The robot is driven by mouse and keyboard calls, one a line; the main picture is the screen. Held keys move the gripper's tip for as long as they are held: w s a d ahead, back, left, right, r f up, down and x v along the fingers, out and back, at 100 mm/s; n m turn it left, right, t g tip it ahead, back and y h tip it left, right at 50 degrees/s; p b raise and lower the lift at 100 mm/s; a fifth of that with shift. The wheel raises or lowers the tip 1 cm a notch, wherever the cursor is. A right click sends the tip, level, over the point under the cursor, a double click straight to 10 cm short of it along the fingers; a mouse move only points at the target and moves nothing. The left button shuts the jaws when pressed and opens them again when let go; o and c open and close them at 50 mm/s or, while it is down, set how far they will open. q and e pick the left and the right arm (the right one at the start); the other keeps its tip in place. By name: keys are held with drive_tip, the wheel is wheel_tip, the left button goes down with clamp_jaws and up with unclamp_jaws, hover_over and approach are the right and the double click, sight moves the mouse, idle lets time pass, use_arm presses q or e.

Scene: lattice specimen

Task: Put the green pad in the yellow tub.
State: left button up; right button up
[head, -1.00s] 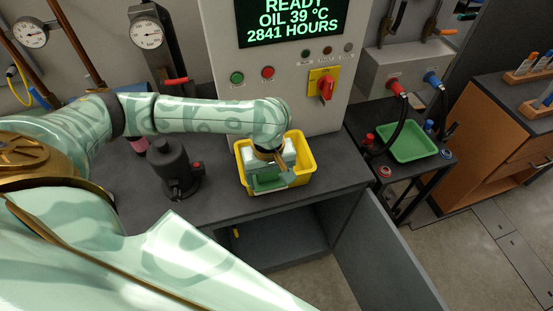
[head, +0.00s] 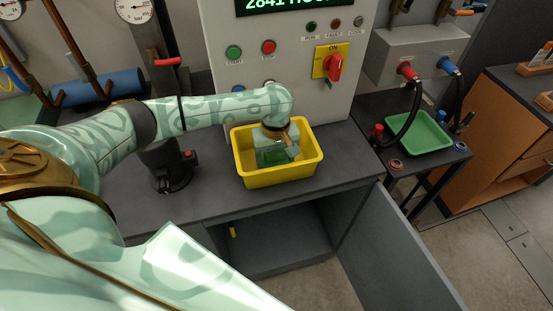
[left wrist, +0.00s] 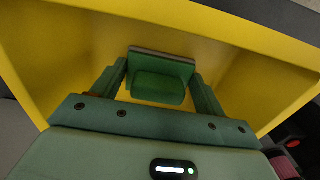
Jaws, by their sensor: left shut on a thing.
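The yellow tub (head: 278,176) stands upright on the dark bench top, in the middle of the head view. My left gripper (head: 279,155) reaches down inside it from above. It is shut on the green pad (head: 268,157), which is within the tub's walls, behind the front rim. In the left wrist view, the green pad (left wrist: 160,84) sits between the two fingers of the gripper (left wrist: 164,78), with the yellow tub (left wrist: 85,45) all around. I cannot tell whether the pad touches the tub's floor. My right gripper is not in view.
A grey control cabinet (head: 290,60) with a red switch (head: 333,67) rises close behind the tub. A dark device (head: 170,170) stands left of it. A green tray (head: 418,133) is on a side table at right. The bench's front edge is close.

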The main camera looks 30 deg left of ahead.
sight(276, 154)
use_arm(q)
drive_tip(key=shift+r, duration=0.1)
drive_tip(key=o, duration=0.9)
drive_tip(key=shift+r, duration=0.2)
wheel_tip(276, 154, up, 12)
drive_tip(key=p, duration=0.6)
drive_tip(key=shift+f, duration=0.15)
